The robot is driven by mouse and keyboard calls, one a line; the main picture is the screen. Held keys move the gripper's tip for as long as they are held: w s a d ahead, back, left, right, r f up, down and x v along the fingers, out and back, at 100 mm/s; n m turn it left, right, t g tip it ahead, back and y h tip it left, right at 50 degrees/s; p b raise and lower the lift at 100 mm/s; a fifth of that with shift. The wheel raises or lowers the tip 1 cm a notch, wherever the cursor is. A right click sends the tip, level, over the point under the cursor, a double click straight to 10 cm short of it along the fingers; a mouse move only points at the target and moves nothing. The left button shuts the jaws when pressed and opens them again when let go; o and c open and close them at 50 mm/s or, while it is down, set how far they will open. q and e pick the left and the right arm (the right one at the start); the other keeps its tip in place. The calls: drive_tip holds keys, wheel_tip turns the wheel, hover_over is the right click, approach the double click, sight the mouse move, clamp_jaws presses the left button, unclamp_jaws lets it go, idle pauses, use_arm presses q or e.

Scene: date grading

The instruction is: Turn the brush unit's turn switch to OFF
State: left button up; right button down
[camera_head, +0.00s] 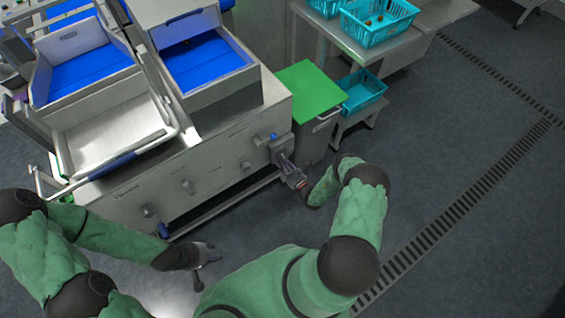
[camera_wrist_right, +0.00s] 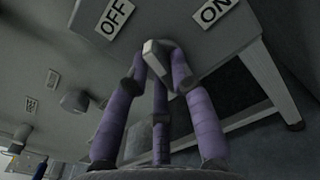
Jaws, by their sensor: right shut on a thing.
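The brush unit (camera_head: 215,165) is a long grey metal machine at the left of the head view. Its switch box (camera_head: 283,147) sticks out at the right end of the front. In the right wrist view an OFF label (camera_wrist_right: 114,16) is at upper left and an ON label (camera_wrist_right: 214,11) at upper right. The pale grey turn switch (camera_wrist_right: 156,50) lies between the purple fingers of my right gripper (camera_wrist_right: 160,68), which is shut on it. The switch's exact angle is partly hidden by the fingers. My left gripper (camera_head: 207,259) is open and empty, low in front of the unit.
Other knobs (camera_head: 187,186) line the unit's front. A green-topped bin (camera_head: 312,90) stands right of the switch box, beside a teal crate (camera_head: 361,90) on a low stand. Teal baskets (camera_head: 378,22) are on a table behind. The floor at right is clear, with a drain grate (camera_head: 470,200).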

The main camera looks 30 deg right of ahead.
drive_tip(key=shift+n, duration=1.6)
drive_tip(key=shift+b, duration=0.3)
drive_tip(key=c, duration=1.1)
unclamp_jaws()
drive_tip(key=shift+o, duration=0.2)
drive_tip(key=s, duration=1.2)
drive_tip(key=shift+d, duration=0.45)
